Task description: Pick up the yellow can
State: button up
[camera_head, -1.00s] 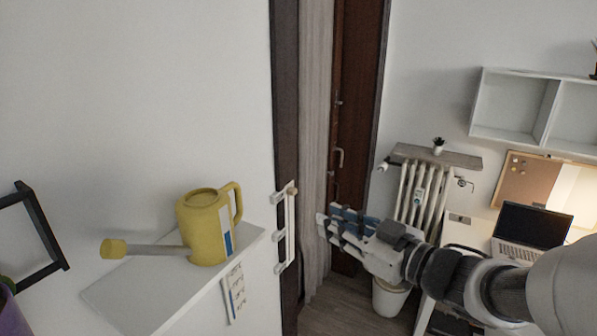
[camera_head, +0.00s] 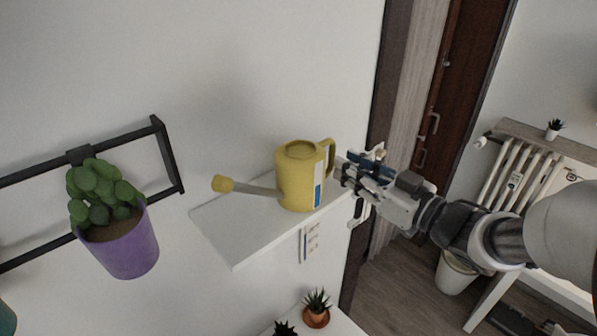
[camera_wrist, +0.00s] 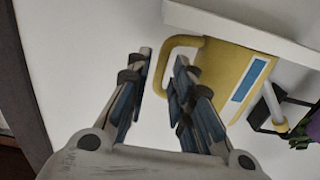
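The yellow can (camera_head: 298,180) is a watering can with a long spout to the left, a handle on the right and a blue and white label. It stands upright on the white wall shelf (camera_head: 232,236). My gripper (camera_head: 354,172) is just right of the can's handle. In the wrist view the can (camera_wrist: 226,72) is tilted in the picture, and its handle loop reaches toward the fingers. My gripper (camera_wrist: 162,62) is open there, with a clear gap between its fingertips. The handle is close to the right finger; I cannot tell whether they touch.
A small potted plant (camera_head: 316,309) stands on a white surface below. A radiator (camera_head: 519,171) and white bin (camera_head: 455,273) are at the right.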

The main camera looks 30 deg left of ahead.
aim_at(331, 164)
jog(key=p+x, duration=0.1)
jog(key=x, duration=0.4)
jog(key=shift+a+r, duration=0.15)
jog(key=shift+a, duration=0.15)
jog(key=shift+d, duration=0.15)
jog(key=shift+s, duration=0.1)
jog(key=shift+c, duration=0.2)
grip_shut()
